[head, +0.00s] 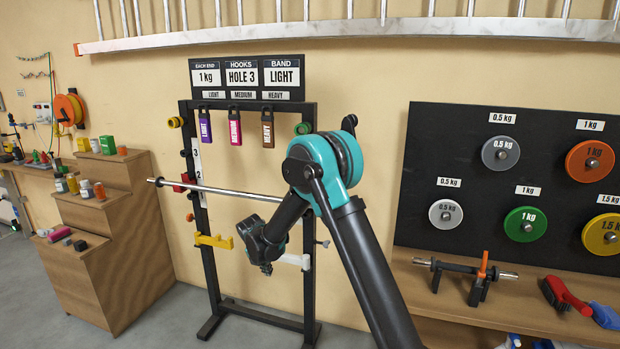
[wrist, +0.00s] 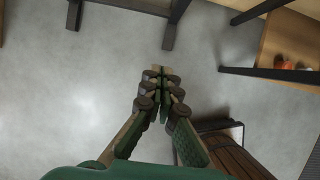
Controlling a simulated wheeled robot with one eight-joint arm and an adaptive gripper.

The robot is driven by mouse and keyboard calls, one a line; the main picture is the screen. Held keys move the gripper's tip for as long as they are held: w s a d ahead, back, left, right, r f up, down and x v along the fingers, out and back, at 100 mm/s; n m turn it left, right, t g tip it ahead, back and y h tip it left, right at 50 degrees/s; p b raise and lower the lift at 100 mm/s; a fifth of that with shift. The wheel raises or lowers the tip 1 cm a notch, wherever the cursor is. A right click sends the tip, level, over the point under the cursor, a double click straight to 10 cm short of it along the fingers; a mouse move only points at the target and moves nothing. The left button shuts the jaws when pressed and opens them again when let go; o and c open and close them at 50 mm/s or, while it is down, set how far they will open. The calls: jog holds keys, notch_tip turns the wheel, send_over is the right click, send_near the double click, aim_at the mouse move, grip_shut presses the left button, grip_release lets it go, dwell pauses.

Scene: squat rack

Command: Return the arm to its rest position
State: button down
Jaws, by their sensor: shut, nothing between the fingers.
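My arm rises from the lower right of the head view, bends at a teal joint and reaches down to the left. My gripper (head: 266,268) hangs in front of the squat rack (head: 205,270) and points downward. In the wrist view my gripper (wrist: 158,72) shows its fingers together over the grey floor, with nothing between them. The arm hides part of the rack's right post and the right end of the barbell (head: 222,191).
A pegboard (head: 461,130) with coloured plates stands at the right, above a wooden bench (head: 500,318). Stepped wooden shelves (head: 130,260) with small items stand at the left. The rack's base (head: 255,315) stretches over the floor. A ladder (head: 350,30) hangs above.

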jog(key=s+d+r+m, duration=0.3)
jog(key=s+d+m, duration=0.15)
jog(key=d, duration=0.35)
jog(key=s+d+r+m, duration=0.3)
jog(key=d+r+m, duration=0.1)
jog(key=d+m, duration=0.25)
jog(key=s+d+r+m, duration=0.3)
jog(key=s+d+m, duration=0.1)
jog(key=d, duration=0.4)
jog(key=s+d+f+m, duration=0.1)
jog(key=s+d+m, duration=0.5)
jog(key=s+m, duration=0.2)
jog(key=s+d+f+m+y, duration=0.1)
jog(key=s+d+m, duration=0.5)
jog(key=s+m, duration=0.3)
jog(key=s, duration=0.4)
jog(key=shift+s, duration=0.15)
jog(key=shift+d, duration=0.15)
